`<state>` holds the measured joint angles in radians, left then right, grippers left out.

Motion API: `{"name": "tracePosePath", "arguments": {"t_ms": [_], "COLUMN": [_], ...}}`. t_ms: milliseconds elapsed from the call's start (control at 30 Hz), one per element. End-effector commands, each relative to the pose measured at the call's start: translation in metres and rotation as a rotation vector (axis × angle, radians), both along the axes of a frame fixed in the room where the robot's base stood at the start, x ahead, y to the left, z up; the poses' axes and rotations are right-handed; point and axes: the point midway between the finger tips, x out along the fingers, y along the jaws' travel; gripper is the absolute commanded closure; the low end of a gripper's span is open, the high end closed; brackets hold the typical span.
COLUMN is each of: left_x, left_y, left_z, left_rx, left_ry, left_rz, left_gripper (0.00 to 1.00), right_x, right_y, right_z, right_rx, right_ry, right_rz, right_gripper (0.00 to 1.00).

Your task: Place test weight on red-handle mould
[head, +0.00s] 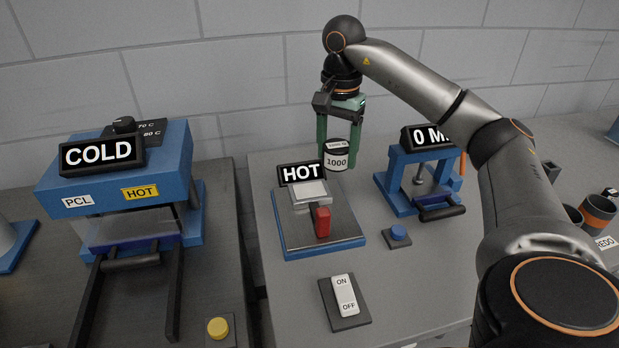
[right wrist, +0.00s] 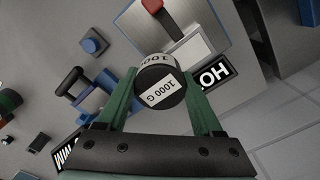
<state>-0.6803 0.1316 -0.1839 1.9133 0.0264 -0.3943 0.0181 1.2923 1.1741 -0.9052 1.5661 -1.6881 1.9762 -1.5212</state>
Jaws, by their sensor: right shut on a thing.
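The test weight (head: 336,157) is a dark cylinder with a white label reading 1000. My right gripper (head: 338,140), with green fingers, is shut on it and holds it up behind the HOT sign. The weight also shows in the right wrist view (right wrist: 159,82) between the two green fingers (right wrist: 160,100). The red-handle mould (head: 313,196) is a silvery block with a red handle (head: 322,222), on a blue-edged hot plate (head: 318,240). The weight is apart from the mould, above and behind it. The red handle shows at the top of the right wrist view (right wrist: 152,5). My left gripper is not in view.
The black HOT sign (head: 301,174) stands just behind the mould. A blue press (head: 402,180) with a blue button (head: 398,232) is to the right. An ON/OFF switch (head: 345,296) lies in front. A blue oven marked COLD (head: 170,170) is left, across a gap between tables.

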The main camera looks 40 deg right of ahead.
Motion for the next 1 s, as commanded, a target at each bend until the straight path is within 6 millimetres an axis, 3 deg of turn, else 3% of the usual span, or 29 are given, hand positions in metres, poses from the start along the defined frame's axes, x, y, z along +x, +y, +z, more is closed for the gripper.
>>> {"name": "tracePosePath", "arguments": {"t_ms": [100, 333, 567, 800, 1000], "left_x": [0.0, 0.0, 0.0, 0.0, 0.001], "left_y": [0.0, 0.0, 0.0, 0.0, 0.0], "left_z": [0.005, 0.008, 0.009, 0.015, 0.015], "left_rx": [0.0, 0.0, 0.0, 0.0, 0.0], "left_ry": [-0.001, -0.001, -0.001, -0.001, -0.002], "left_rz": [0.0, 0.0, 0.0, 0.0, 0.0], "left_gripper": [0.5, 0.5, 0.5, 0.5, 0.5], "right_x": [0.021, 0.046, 0.055, 0.058, 0.059], "right_y": [0.007, 0.015, 0.018, 0.018, 0.018], "right_z": [-0.015, -0.045, -0.058, -0.087, -0.092], "right_rx": [0.001, 0.001, 0.001, -0.001, 0.0], "right_ry": [-0.001, -0.004, -0.004, -0.002, -0.006], "right_rz": [-0.001, 0.0, -0.001, -0.001, -0.001], "right_gripper": [1.0, 1.0, 1.0, 1.0, 1.0]}}
